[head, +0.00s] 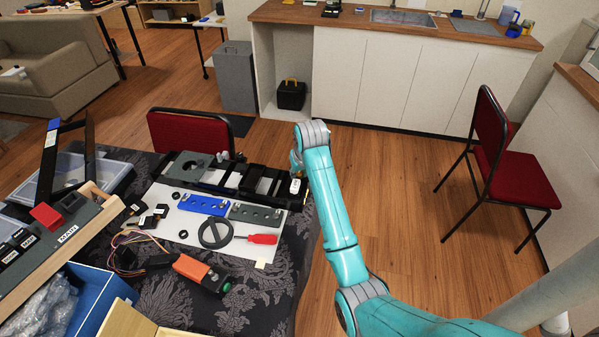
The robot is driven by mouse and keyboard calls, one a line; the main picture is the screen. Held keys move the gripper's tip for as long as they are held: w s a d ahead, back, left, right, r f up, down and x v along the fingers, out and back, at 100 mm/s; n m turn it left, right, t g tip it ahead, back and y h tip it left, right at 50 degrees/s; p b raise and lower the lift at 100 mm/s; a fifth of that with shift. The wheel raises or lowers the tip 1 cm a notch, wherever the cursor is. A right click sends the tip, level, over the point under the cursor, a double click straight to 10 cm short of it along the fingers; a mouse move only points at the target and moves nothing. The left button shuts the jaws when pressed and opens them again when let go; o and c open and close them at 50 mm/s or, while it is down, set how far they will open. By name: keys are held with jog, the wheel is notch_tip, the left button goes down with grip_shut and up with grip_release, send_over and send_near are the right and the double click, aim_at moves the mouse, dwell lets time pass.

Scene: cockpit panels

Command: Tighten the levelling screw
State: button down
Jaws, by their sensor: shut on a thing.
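My turquoise arm reaches from the lower right to the right end of a black frame (264,186) on the table. My gripper (295,186) is small here and partly hidden by my own wrist. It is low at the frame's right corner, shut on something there. The levelling screw itself cannot be made out; the spot where the jaws close is at that corner, so the screw is probably what they hold. The frame lies flat along the back of a white work sheet.
On the sheet lie a blue block (204,205), a grey block (256,214), a black ring (215,234) and a red screwdriver (262,239). An orange and black device (196,270) with wires is nearer. A red chair (190,132) stands behind the table.

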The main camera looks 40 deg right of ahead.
jog(key=shift+a+m+g+h, duration=0.1)
jog(key=shift+m+g+h, duration=0.3)
jog(key=shift+m, duration=1.1)
jog(key=c, duration=0.9)
grip_release()
jog(key=v, duration=0.7)
jog(key=shift+r, duration=0.2)
jog(key=shift+s+a, duration=0.1)
